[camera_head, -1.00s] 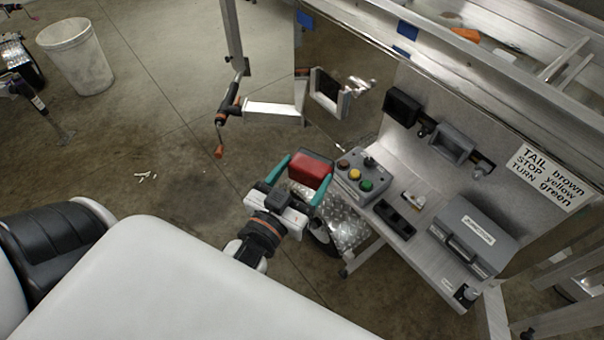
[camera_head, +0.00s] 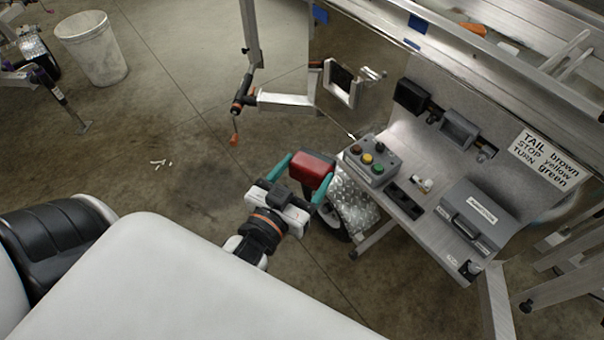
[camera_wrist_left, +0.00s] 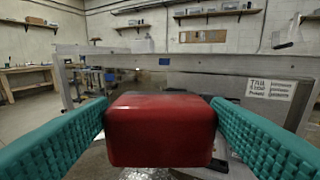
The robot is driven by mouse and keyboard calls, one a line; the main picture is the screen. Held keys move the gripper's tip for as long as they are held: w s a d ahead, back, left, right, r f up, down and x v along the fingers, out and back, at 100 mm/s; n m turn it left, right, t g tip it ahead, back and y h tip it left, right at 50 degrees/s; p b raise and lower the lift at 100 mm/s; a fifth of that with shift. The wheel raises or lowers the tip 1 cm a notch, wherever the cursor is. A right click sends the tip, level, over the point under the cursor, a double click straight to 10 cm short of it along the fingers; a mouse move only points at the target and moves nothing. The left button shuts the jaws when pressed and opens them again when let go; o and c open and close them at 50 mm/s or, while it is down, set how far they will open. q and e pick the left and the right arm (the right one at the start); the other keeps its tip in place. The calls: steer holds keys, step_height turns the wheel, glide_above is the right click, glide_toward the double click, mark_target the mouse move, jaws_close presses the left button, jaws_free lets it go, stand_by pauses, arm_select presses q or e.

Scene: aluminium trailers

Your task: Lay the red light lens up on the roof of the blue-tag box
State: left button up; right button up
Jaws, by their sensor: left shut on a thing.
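My left gripper (camera_head: 303,172) is shut on the red light (camera_head: 313,164), one teal finger on each side of it. The red light is held in the air beside the left end of the metal bench. In the left wrist view the red light (camera_wrist_left: 160,128) fills the space between the teal fingers, with its smooth red face visible. No box with a clear blue tag can be picked out. Blue patches show on the trailer rail (camera_head: 417,25) and at its left end. A grey case (camera_head: 478,218) with a white label sits on the bench. My right gripper is not in view.
The bench (camera_head: 405,160) also carries a button box (camera_head: 371,160) and small parts. Lamp housings (camera_head: 459,129) stick out from the panel above. A crank handle (camera_head: 239,108) hangs left of the trailer. A white bucket (camera_head: 92,48) stands far left. Open floor lies between.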

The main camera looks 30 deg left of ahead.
arm_select(q)
step_height(320, 180, up, 9)
steer(key=a+m+g+h+p, duration=0.2)
steer(key=m+g+h+p, duration=0.2)
steer(key=m+g+h, duration=0.3)
steer(key=shift+s+a+f+m+g+h+p, duration=0.15)
steer(key=shift+s+m+g+h+p, duration=0.1)
steer(key=shift+m+g+h+p, duration=0.05)
stand_by(0.5)
steer(key=shift+r+m+g+h, duration=0.25)
steer(key=shift+m+g+h, duration=0.15)
steer(key=shift+m+g, duration=0.25)
